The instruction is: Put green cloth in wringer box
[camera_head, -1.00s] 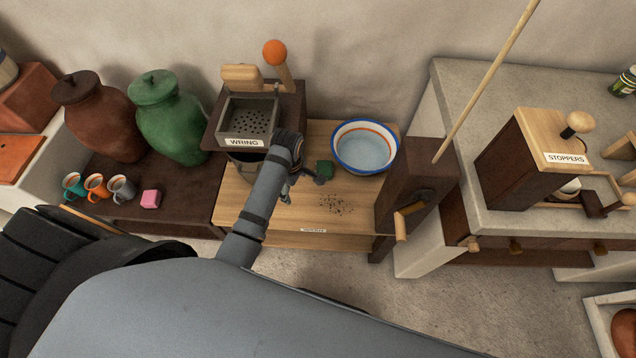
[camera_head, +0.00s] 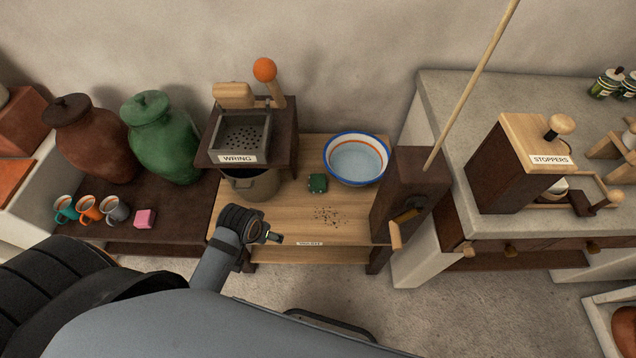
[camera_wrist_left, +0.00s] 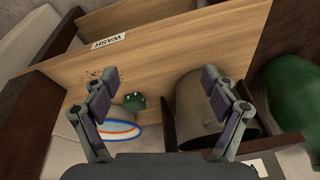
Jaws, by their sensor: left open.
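The green cloth (camera_head: 317,183) is a small dark green bundle on the wooden table, left of the wash bowl. It also shows in the left wrist view (camera_wrist_left: 134,101), between and beyond the fingers. The wringer box (camera_head: 237,158) is a grey open-topped box with a perforated floor, labelled WRING, on a dark stand behind and left of the cloth. It looks empty. My left gripper (camera_head: 272,237) is open and empty near the table's front edge, in front and left of the cloth, apart from it. My right gripper is not in view.
A white bowl (camera_head: 357,158) with blue rim holds water. A pot (camera_head: 252,187) stands beneath the wringer box. Dark crumbs (camera_head: 327,215) lie on the table (camera_head: 290,222). A dark post with a crank (camera_head: 405,190) bounds the right side; a green jar (camera_head: 165,140) stands left.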

